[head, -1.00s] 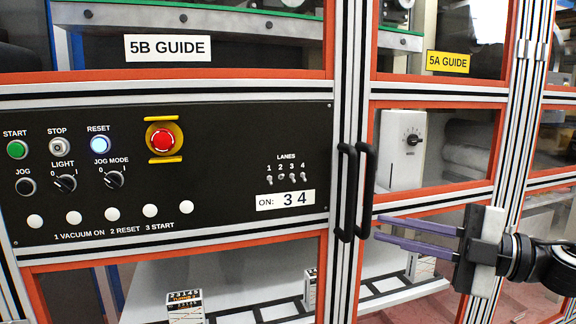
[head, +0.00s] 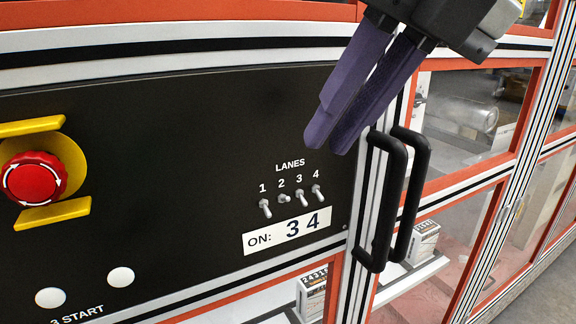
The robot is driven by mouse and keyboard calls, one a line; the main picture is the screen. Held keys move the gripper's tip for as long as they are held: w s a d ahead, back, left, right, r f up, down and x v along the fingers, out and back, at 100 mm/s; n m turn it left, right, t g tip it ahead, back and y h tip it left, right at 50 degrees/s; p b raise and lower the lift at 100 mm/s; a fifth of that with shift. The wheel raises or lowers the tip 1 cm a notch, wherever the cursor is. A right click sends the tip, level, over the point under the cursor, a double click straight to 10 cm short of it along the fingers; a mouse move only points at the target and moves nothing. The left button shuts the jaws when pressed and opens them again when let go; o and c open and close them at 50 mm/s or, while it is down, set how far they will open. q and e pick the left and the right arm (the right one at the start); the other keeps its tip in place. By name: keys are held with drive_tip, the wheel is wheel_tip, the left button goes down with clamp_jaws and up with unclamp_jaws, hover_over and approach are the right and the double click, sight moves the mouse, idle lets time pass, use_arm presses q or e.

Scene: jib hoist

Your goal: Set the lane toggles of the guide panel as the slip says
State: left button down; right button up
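The slip (head: 287,233) under the lanes toggles reads "ON: 3 4". Above it, four small metal toggles numbered 1 to 4 stand in a row on the black panel. Toggle 1 (head: 265,208), toggle 3 (head: 302,198) and toggle 4 (head: 318,193) have levers slanting down. Toggle 2 (head: 284,198) looks shorter and differently set; its direction is hard to tell. My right gripper (head: 332,141) comes in from the top right, with purple fingers together and nothing between them. Its tips are above and right of the toggles, apart from them. My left gripper is out of view.
Two black door handles (head: 378,205) stick out just right of the toggles, close below the gripper. A red emergency stop button (head: 34,182) with yellow guards is at the left. White round buttons (head: 121,277) sit lower left. The panel between is clear.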

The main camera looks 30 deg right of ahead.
sight(289, 197)
drive_tip(key=x, duration=0.7)
drive_tip(key=shift+f, duration=0.2)
drive_tip(key=shift+w+a+f, duration=0.2)
drive_tip(key=shift+w+f, duration=0.05)
drive_tip(key=shift+f, duration=0.2)
clamp_jaws()
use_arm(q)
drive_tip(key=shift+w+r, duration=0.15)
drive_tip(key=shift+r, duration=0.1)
